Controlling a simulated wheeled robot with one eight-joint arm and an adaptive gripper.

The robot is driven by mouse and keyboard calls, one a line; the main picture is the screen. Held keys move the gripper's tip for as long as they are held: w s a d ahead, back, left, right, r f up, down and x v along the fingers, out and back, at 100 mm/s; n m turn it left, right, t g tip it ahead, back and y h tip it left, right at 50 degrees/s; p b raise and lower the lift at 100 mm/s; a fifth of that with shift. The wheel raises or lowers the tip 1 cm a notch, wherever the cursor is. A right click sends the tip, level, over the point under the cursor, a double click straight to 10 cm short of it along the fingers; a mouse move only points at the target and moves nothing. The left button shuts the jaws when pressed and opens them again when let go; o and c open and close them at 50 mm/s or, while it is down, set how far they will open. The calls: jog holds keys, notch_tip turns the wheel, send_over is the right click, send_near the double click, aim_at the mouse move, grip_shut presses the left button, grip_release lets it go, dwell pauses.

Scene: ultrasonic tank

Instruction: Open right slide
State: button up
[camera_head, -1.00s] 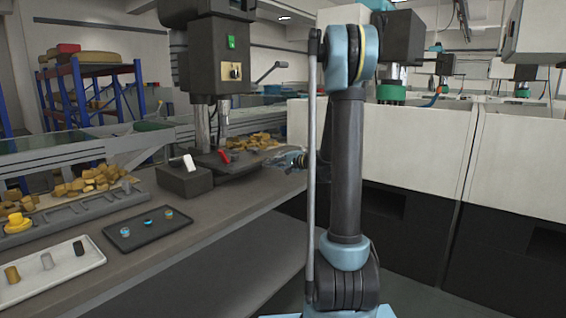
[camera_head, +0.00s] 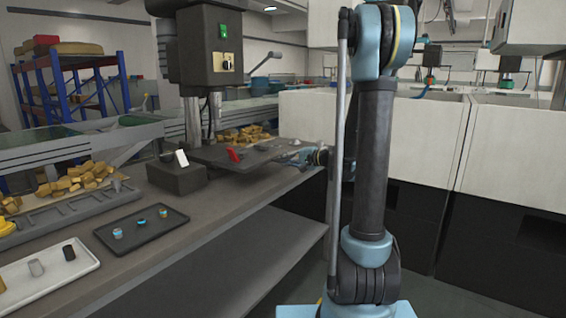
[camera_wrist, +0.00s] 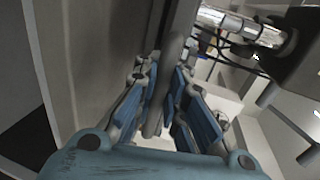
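My gripper (camera_head: 296,158) is partly hidden behind my arm in the head view, low beside the right end of the drill press table. In the wrist view my gripper (camera_wrist: 163,75) has its two blue fingers spread, one on each side of a narrow grey upright bar (camera_wrist: 185,30). I cannot tell whether either finger touches the bar. Pale cabinets (camera_head: 430,140) with dark lower parts fill the right of the head view. I cannot make out which part is the right slide.
A drill press (camera_head: 208,45) stands on the grey bench (camera_head: 215,195). A black tray (camera_head: 180,222) and a white tray (camera_head: 50,278) hold small cylinders. Blue shelving (camera_head: 75,90) is at the back left. Open floor shows low by my arm.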

jog(key=o, duration=0.4)
jog(key=shift+w+d, duration=0.1)
jog(key=shift+w, duration=0.1)
jog(key=shift+o, duration=0.2)
jog(key=shift+s, duration=0.1)
jog(key=v, duration=1.1)
jog(key=shift+s+d, duration=0.2)
jog(key=shift+d, duration=0.15)
jog(key=shift+s, duration=0.1)
jog(key=s+a+f+n+g+h, duration=0.1)
jog(key=s+f+n+g+h, duration=0.2)
jog(key=s, duration=0.5)
jog(key=s+a+f+n+g+h, duration=0.1)
jog(key=s+a+f+g+h, duration=0.1)
jog(key=s+f, duration=0.45)
jog(key=s+d+f+n+g+h, duration=0.1)
jog(key=s+d+f+h, duration=0.2)
jog(key=s+d, duration=0.2)
jog(key=s+d+f+n+g+h, duration=0.1)
jog(key=s+d+f+n+h, duration=0.1)
jog(key=s, duration=1)
jog(key=d+f+h, duration=0.1)
jog(key=d+h, duration=0.1)
jog(key=d, duration=0.1)
jog(key=shift+s+f+h, duration=0.3)
jog(key=shift+s+f, duration=0.05)
